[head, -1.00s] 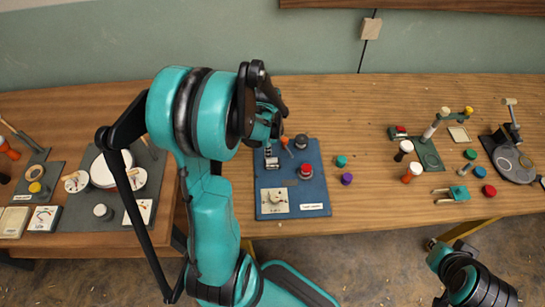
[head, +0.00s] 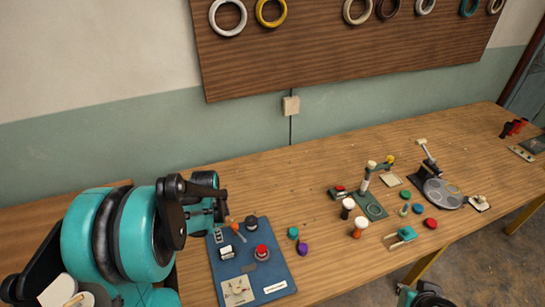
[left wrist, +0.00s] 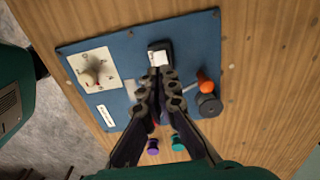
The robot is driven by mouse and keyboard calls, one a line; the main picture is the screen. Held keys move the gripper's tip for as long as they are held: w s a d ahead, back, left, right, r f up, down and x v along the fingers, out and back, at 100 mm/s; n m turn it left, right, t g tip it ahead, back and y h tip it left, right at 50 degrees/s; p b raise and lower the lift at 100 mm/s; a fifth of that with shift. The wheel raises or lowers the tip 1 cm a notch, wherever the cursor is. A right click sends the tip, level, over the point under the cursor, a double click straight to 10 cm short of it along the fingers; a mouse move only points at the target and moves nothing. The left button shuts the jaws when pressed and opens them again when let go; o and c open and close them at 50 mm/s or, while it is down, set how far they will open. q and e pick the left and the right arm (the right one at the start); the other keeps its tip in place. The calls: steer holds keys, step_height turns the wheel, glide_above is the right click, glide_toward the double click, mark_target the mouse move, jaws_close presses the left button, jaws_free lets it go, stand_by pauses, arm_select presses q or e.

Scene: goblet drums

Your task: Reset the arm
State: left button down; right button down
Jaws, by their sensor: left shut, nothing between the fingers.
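My left arm comes in at the lower left of the head view. Its gripper (head: 222,207) is over the far left corner of a blue control board (head: 228,268), shut and empty. Height above the board is hard to judge. The board also bears a dial plate (left wrist: 93,70), an orange-tipped lever (left wrist: 204,82), a black knob (left wrist: 208,105) and a red button (head: 262,251). The fingers hide the button in the wrist view.
A purple cap (head: 302,249) and a teal cap (head: 293,232) lie right of the board. Rings hang on a wall panel (head: 320,55). The table's back middle (head: 290,180) is clear.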

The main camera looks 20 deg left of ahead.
arm_select(q)
steer(key=s+d+r+n+t, duration=0.3)
steer(key=d+r+n, duration=0.2)
steer(key=d, duration=0.3)
steer(key=s+d+r+n+t+b, duration=0.1)
steer(key=s+d+r+n+t, duration=0.2)
steer(key=d+r, duration=0.4)
steer(key=shift+d+r+n+t, duration=0.3)
steer(key=shift+d+n+t, duration=0.3)
steer(key=shift+d+n, duration=0.4)
